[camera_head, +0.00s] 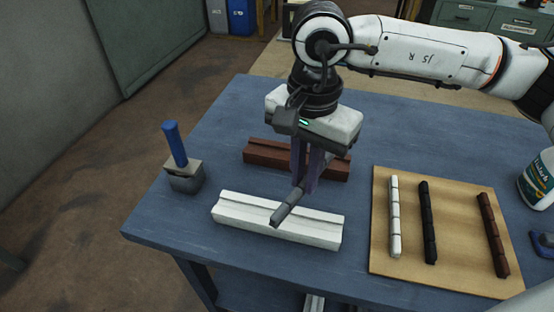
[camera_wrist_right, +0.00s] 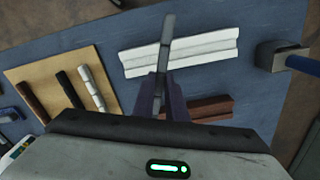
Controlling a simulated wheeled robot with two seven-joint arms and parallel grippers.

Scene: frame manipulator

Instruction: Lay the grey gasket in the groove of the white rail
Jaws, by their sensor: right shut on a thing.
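My right gripper (camera_head: 305,178) is shut on the grey gasket (camera_head: 288,205), a short dark grey segmented strip. The gasket sticks out from the fingers and points toward the front of the table, across the white rail (camera_head: 240,212). It lies crosswise to the rail's groove, and in the head view its end overlaps the rail. In the right wrist view the gasket (camera_wrist_right: 166,35) rises from between the fingers (camera_wrist_right: 163,95) and overlaps the white rail (camera_wrist_right: 205,50). I cannot tell whether it touches the rail. My left gripper is not in view.
A brown rail (camera_head: 265,153) lies behind the white one. A tan board (camera_head: 410,220) at the right holds white (camera_head: 394,215), black (camera_head: 428,220) and brown (camera_head: 493,232) strips. A blue-handled mallet (camera_head: 184,175) stands at the left. A white tub (camera_head: 538,180) stands far right.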

